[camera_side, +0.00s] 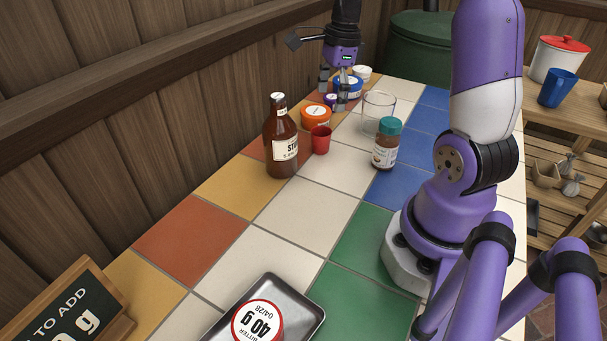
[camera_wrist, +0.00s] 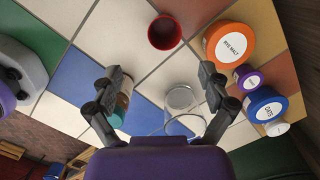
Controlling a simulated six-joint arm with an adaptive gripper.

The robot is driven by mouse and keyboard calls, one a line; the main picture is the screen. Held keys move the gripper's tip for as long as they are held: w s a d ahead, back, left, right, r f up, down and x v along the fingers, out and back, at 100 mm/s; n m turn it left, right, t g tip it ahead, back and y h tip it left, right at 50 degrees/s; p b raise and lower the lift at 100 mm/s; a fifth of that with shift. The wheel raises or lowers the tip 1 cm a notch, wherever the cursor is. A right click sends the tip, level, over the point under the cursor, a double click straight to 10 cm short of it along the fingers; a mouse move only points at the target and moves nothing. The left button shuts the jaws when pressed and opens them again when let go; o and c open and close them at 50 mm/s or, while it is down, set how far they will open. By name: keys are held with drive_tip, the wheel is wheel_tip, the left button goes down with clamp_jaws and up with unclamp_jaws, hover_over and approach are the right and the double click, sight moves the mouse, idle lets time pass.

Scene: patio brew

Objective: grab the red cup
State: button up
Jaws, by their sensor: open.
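The red cup (camera_side: 320,139) stands upright on the tiled table, just right of the brown bottle (camera_side: 281,140) and in front of an orange-banded tub (camera_side: 316,116) in the side view. In the wrist view the red cup (camera_wrist: 164,32) is seen from above, its dark inside visible, beyond the fingertips and roughly centred between them. My gripper (camera_side: 338,106) hangs over the far part of the table, behind the cup.
A clear glass jar (camera_side: 378,112) and a teal-lidded jar (camera_side: 386,143) stand right of the cup. The wrist view shows the rye malt tub (camera_wrist: 229,45) and blue oats tub (camera_wrist: 265,106) at right. A metal tray (camera_side: 309,314) lies in front; tiles between are clear.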

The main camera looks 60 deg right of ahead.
hover_over(321, 141)
drive_tip(key=d, duration=0.3)
drive_tip(key=shift+m, duration=0.4)
wheel_tip(321, 141, down, 5)
drive_tip(key=shift+s+a, duration=0.15)
drive_tip(key=f, duration=0.2)
drive_tip(key=w+f, duration=0.1)
drive_tip(key=f, duration=0.2)
drive_tip(key=shift+w+a+f, duration=0.15)
drive_tip(key=shift+a+f, duration=0.15)
drive_tip(key=shift+a, duration=0.05)
drive_tip(key=c, duration=0.9)
drive_tip(key=shift+c, duration=0.2)
